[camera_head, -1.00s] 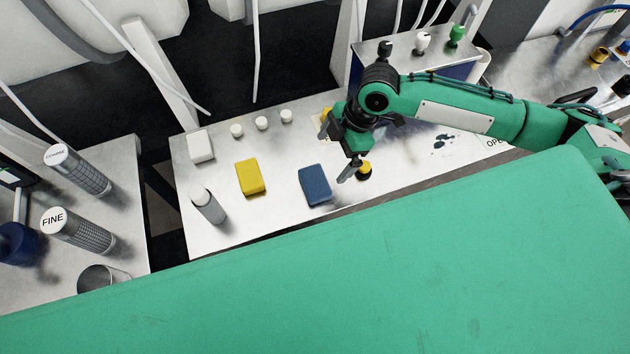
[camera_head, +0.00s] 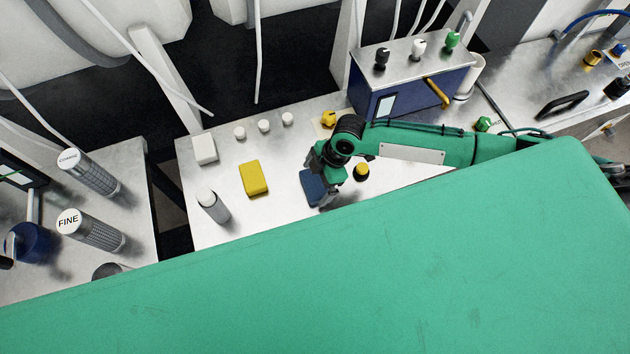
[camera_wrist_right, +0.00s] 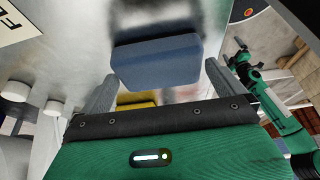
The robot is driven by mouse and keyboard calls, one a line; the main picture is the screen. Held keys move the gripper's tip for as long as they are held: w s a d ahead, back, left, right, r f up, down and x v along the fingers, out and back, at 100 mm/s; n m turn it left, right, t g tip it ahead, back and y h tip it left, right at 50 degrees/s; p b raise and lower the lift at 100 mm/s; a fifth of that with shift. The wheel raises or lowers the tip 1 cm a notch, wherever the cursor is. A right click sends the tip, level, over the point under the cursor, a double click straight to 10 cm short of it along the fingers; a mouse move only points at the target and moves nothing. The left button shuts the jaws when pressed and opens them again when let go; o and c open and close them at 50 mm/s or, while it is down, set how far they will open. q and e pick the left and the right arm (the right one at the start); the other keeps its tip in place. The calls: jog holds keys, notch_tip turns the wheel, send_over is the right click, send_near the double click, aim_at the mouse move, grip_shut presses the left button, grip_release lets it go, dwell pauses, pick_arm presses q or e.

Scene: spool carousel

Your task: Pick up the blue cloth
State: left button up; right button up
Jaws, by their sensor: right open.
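The blue cloth (camera_head: 312,188) is a folded block lying on the metal table. My right gripper (camera_head: 322,185) is over it in the head view and hides part of it. In the right wrist view the blue cloth (camera_wrist_right: 157,62) lies ahead of the two fingers (camera_wrist_right: 155,88), which are spread apart on either side. The gripper is open, with nothing held. I cannot tell whether the fingers touch the cloth.
A yellow block (camera_head: 253,178) lies left of the cloth, with a grey-white cylinder (camera_head: 213,206) beyond it. A black-and-yellow knob (camera_head: 361,171) is close on the right. A blue control box (camera_head: 410,80) stands behind. Bare table lies between the blocks.

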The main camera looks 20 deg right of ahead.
aim_at(317, 182)
jog(key=c, duration=0.8)
jog(key=shift+r, duration=0.1)
jog(key=shift+r+b, duration=0.35)
jog(key=shift+r, duration=0.25)
notch_tip(317, 182, up, 19)
jog(key=b, duration=0.4)
jog(key=shift+f, duration=0.2)
